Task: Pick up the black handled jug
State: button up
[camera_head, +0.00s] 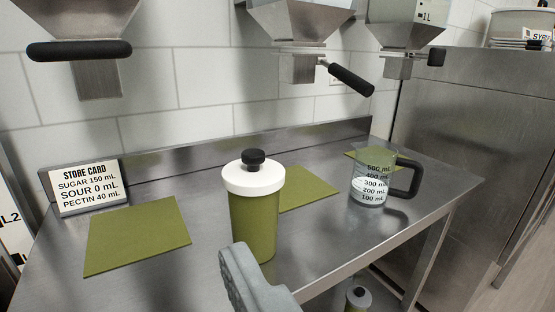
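The jug (370,186) is clear, with printed mL marks up to 500 and a black handle (406,180) on its right side. It stands upright on the right part of the steel bench, near a green mat (384,153). Something whitish shows in its lower part. My gripper (250,280) shows only as a grey piece at the bottom centre, left of and nearer than the jug, and apart from it. Its opening cannot be made out.
A green cup (252,222) with white lid and black knob stands just beyond my gripper; contact is unclear. Steel hoppers (78,30) with black handles hang above. Another lidded cup (357,299) is below the bench edge.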

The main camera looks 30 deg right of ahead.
aim_at(373, 165)
jog(key=z, duration=1.2)
